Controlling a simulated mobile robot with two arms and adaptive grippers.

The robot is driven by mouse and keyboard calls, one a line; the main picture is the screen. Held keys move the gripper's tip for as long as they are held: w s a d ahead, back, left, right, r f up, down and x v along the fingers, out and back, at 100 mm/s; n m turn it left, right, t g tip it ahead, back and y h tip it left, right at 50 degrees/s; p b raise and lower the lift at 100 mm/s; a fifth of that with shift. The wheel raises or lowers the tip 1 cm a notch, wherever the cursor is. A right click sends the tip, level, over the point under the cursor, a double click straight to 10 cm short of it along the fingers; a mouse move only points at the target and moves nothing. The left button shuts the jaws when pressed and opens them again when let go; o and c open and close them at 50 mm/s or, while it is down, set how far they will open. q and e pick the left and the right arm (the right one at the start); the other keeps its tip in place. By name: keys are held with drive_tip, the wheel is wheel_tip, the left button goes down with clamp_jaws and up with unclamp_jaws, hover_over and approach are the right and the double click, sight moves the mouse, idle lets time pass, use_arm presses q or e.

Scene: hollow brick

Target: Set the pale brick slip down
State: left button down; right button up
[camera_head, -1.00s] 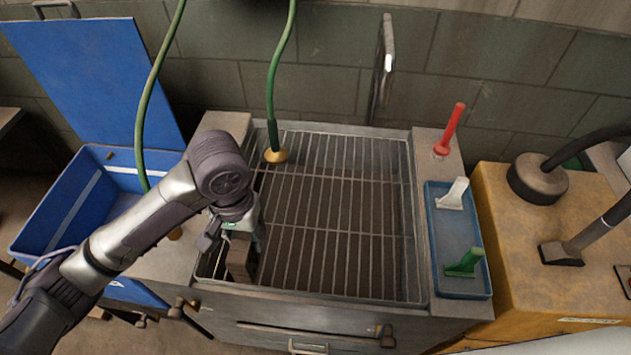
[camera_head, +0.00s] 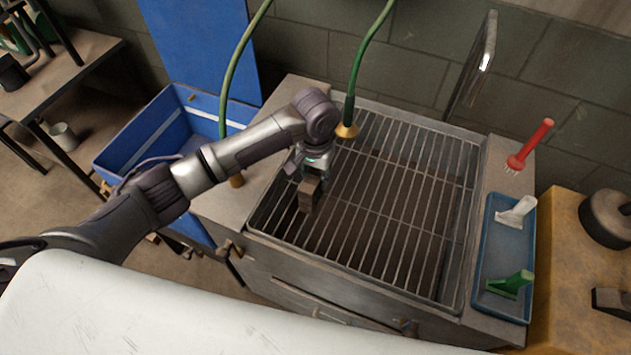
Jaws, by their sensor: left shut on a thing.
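My left gripper (camera_head: 308,180) points down over the left part of a wire grill (camera_head: 400,200). It is shut on a small block, the brick slip (camera_head: 309,197), which looks dull brown in this light. The slip is partly hidden by the gripper. I cannot tell whether its lower end touches the wires. My right gripper is not in view.
A green hose with a brass end (camera_head: 347,130) hangs close behind the gripper. A blue tray (camera_head: 488,290) with a white and a green tool lies right of the grill, near a red-handled brush (camera_head: 530,145). A blue bin (camera_head: 140,145) stands left. The grill's middle looks bare.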

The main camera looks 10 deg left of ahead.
use_arm(q)
wheel_tip(320, 180, down, 2)
drive_tip(key=shift+f, duration=0.4)
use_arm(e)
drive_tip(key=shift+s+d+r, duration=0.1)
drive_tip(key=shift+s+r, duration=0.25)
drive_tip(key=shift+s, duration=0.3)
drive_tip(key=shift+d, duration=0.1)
use_arm(q)
drive_tip(key=shift+f, duration=0.15)
drive_tip(key=c, duration=0.7)
unclamp_jaws()
drive_tip(key=shift+c, duration=0.2)
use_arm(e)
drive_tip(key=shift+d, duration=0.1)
